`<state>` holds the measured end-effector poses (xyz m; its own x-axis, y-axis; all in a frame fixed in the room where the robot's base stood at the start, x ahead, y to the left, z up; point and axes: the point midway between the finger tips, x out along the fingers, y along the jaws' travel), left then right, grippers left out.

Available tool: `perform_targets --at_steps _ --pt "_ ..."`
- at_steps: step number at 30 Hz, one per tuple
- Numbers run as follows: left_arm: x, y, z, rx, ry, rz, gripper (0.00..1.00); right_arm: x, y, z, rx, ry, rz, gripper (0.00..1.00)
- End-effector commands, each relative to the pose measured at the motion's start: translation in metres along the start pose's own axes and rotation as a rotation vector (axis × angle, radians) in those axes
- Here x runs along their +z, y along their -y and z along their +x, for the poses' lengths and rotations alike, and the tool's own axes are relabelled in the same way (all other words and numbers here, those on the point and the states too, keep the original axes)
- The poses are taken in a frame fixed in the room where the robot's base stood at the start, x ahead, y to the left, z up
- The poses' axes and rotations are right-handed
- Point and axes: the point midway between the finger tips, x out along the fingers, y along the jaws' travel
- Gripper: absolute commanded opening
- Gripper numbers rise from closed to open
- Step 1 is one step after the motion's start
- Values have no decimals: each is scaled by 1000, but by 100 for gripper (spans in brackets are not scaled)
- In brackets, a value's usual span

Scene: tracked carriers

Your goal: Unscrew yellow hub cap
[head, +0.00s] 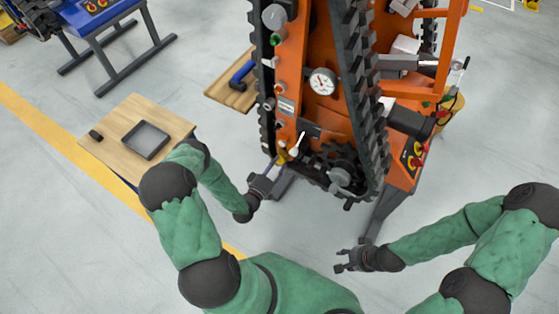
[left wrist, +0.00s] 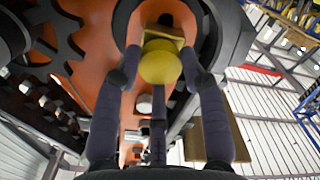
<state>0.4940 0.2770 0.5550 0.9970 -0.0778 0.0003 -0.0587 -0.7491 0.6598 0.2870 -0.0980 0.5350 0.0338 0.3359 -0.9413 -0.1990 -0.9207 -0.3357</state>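The yellow hub cap (left wrist: 160,66) is round and sits low on the orange tracked carrier (head: 317,125). In the head view only a small part of the yellow cap (head: 282,157) shows beside my left gripper (head: 275,167). In the left wrist view the dark fingers of the left gripper (left wrist: 159,75) stand on both sides of the cap, with another finger below it. Narrow gaps seem to show beside the cap, so the fingers look open around it; contact is hard to judge. My right gripper (head: 350,258) is open and empty, low over the floor.
Track belts flank the carrier, with a sprocket (head: 340,165) right of the cap and a gauge (head: 322,81) above. A small wooden table (head: 110,152) with a grey tray (head: 146,139) stands left. A wooden board with a blue-handled tool (head: 241,74) is behind. Floor around my right gripper is clear.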

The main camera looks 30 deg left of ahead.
Motion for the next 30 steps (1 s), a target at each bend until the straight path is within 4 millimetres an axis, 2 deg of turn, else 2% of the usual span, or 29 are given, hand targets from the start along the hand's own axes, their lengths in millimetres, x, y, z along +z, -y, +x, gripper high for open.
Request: perform_targets --at_steps 8,24,30 --pt "0 0 0 1 0 -46 14 0 0 0 0 0 0 40" --pt "0 0 0 1 1 -674 14 0 0 0 0 0 0 40" --pt "0 0 0 1 1 -834 13 0 0 0 0 0 0 40"
